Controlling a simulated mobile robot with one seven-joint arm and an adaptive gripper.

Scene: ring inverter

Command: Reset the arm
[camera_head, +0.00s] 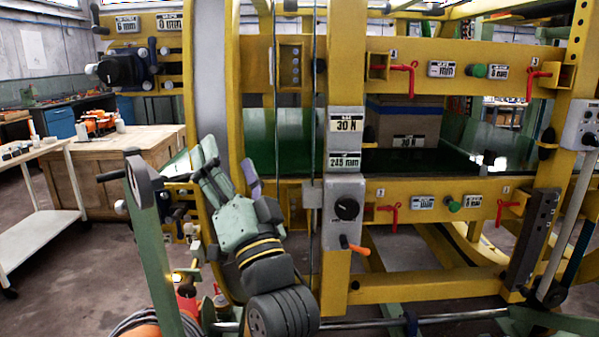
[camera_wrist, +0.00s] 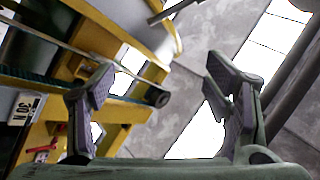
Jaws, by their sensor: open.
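My gripper (camera_head: 228,168) is raised in front of the left part of the yellow ring inverter (camera_head: 430,60) in the head view. Its fingers point up and a little left, and nothing is between them. In the wrist view my gripper (camera_wrist: 160,95) shows two fingers standing well apart with an empty gap. The yellow frame of the ring inverter (camera_wrist: 120,40) is behind and left of the fingers there. Whether the gripper touches the machine cannot be told from these views.
The machine carries red handles (camera_head: 403,80), a black knob (camera_head: 346,208) and an orange-tipped lever (camera_head: 354,245). A cardboard box (camera_head: 402,128) sits inside on a green surface. A wooden workbench (camera_head: 100,165) and a white cart (camera_head: 40,220) stand left. Open floor lies between cart and machine.

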